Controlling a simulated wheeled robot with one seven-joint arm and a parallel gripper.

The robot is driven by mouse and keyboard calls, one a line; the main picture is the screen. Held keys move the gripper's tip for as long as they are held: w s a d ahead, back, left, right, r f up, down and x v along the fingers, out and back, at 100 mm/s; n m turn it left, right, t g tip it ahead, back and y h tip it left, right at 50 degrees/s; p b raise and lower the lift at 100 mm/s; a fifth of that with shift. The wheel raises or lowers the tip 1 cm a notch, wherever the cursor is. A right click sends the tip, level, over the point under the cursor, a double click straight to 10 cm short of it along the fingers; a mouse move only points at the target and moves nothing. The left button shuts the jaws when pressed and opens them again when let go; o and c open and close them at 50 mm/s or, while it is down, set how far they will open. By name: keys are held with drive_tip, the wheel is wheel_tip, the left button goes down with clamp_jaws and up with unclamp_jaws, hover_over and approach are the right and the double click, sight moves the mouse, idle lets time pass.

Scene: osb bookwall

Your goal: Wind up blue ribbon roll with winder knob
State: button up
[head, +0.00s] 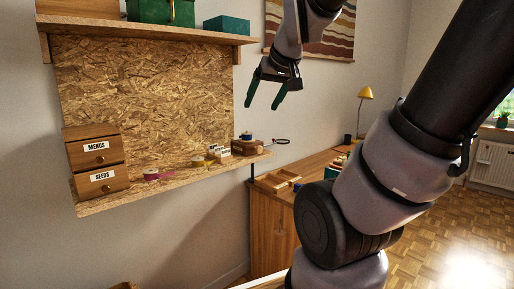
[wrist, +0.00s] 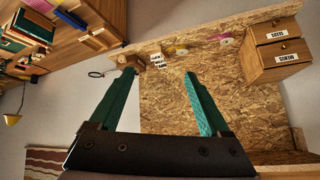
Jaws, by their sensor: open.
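The blue ribbon roll (head: 246,135) sits on a small wooden block (head: 245,148) near the right end of the lower shelf in the head view. It is small there, and I cannot make out a winder knob. My gripper (head: 263,105) is open and empty, in the air above the shelf's right end, fingers pointing down. In the wrist view my gripper (wrist: 160,74) shows two green fingers spread wide with nothing between them. The left finger's tip covers part of the shelf end there, and I cannot pick out the blue roll.
Pink (head: 152,174) and yellow (head: 197,162) rolls, small labelled cards (head: 217,153) and two drawers (head: 96,168) share the lower shelf (head: 115,200). A dark ring-shaped object (head: 283,141) sticks out past its right end. The upper shelf (head: 150,34) holds boxes. A wooden desk (head: 267,207) stands below right.

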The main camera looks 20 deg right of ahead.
sight(261, 149)
drive_tip(key=w+d+f+n+t+h, duration=0.1)
drive_tip(key=w+d+f+n+t, duration=0.1)
drive_tip(key=w+d+n, duration=0.65)
drive_tip(key=w+d+f+n+t+h, duration=0.2)
drive_tip(key=w+d+n, duration=0.25)
drive_tip(key=w, duration=0.65)
drive_tip(key=w+d+f+n+t+h, duration=0.1)
drive_tip(key=w+d+f+n+t, duration=0.15)
drive_tip(key=w+d+n, duration=0.45)
drive_tip(key=w+d+f+n+t+y, duration=0.15)
drive_tip(key=f+n+y, duration=0.35)
drive_tip(key=f+n, duration=0.55)
drive_tip(key=w+f+n+y, duration=0.3)
drive_tip(key=f+n+y, duration=0.2)
drive_tip(key=f+n, duration=0.55)
drive_tip(key=x, duration=1)
drive_tip(key=shift+w, duration=0.25)
clamp_jaws()
drive_tip(key=shift+m, duration=0.3)
